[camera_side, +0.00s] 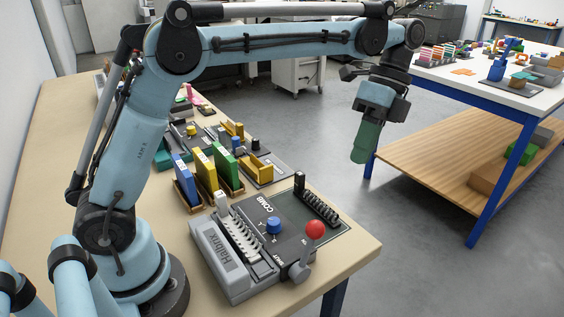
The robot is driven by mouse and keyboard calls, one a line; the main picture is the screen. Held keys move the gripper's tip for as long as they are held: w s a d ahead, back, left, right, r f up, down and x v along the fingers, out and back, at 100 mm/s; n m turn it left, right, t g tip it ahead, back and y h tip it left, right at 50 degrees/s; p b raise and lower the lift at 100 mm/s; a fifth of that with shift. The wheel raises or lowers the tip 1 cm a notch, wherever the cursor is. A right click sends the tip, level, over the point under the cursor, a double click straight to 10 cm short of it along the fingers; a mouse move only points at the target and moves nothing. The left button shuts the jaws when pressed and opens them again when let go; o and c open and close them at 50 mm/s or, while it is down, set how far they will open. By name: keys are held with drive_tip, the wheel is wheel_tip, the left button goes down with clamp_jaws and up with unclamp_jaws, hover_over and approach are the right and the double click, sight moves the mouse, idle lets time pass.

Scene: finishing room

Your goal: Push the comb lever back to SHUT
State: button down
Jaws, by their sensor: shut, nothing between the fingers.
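The comb binding machine (228,259) is grey and dark, with "Halbrix" on its front and "COMB" on its top plate. It sits at the near right end of the wooden bench. Its comb lever (314,232) has a red ball knob and stands up at the machine's right side, over a grey pivot. The "SHUT" marking near it is only partly legible. A blue knob (273,225) sits on the top plate. My gripper (359,157) hangs past the bench's right edge, above the floor, up and right of the red knob and apart from it. Its green fingers are shut and empty.
Blue, yellow and green binders (206,171) stand behind the machine, with a yellow tray (257,168) beside them. More small items lie farther along the bench (54,133). A blue-legged table (520,97) with a wooden lower shelf stands at right. Open floor lies between.

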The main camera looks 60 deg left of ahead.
drive_tip(key=s+d+f, duration=0.1)
drive_tip(key=s+f, duration=0.7)
drive_tip(key=shift+d+f, duration=0.2)
drive_tip(key=shift+f, duration=0.15)
drive_tip(key=shift+r, duration=0.1)
idle(0.5)
drive_tip(key=shift+s+r+t, duration=0.1)
drive_tip(key=shift+s+t, duration=0.15)
drive_tip(key=shift+t, duration=0.25)
